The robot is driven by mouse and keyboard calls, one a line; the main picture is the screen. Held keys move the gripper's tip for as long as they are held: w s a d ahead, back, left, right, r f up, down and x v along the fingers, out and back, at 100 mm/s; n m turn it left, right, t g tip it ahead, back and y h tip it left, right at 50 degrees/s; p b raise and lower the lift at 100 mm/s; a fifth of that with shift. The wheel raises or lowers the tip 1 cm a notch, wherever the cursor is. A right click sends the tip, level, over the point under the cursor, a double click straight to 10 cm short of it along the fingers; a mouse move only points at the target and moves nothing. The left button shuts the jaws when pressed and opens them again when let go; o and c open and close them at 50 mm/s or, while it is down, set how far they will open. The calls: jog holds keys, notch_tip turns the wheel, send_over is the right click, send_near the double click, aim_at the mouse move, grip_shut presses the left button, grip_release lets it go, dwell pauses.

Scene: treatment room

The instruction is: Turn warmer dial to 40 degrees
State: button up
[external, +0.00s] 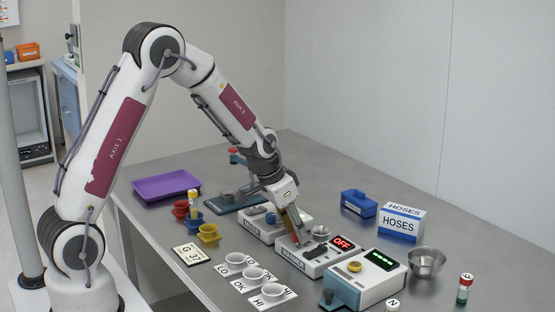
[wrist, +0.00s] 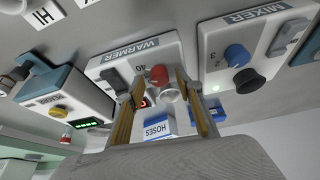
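The warmer (external: 318,266) is a white box in the middle of the table, and its display (external: 342,243) reads OFF in red. My gripper (external: 297,238) is low over the warmer, pointing down. In the wrist view its fingers (wrist: 161,84) are apart, with the dial showing between the tips. I cannot tell whether they touch it.
The mixer (wrist: 265,50) with blue and black knobs stands close beside the warmer. A white device with a yellow knob (external: 355,266) is on the other side. A small bowl (external: 320,231) is at the warmer's back; a HOSES box (external: 400,222) and metal bowl (external: 427,262) stand to the right.

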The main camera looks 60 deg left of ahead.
jog(key=shift+d+n+g+y, duration=0.15)
jog(key=shift+n+y, duration=0.35)
jog(key=shift+n, duration=0.85)
jog(key=shift+d+n+g+y, duration=0.15)
jog(key=shift+n+y, duration=0.35)
jog(key=shift+n, duration=0.85)
jog(key=shift+n+y, duration=0.5)
jog(key=shift+n, duration=0.8)
jog(key=shift+w+n+g+y, duration=0.1)
jog(key=shift+n+g+y, duration=0.2)
jog(key=shift+n, duration=0.6)
jog(key=shift+r, duration=0.15)
jog(key=v, duration=0.8)
jog(key=s+m+g, duration=0.2)
jog(key=s+m, duration=0.3)
jog(key=s, duration=0.4)
jog(key=shift+m+h, duration=0.4)
jog(key=shift+s, duration=0.15)
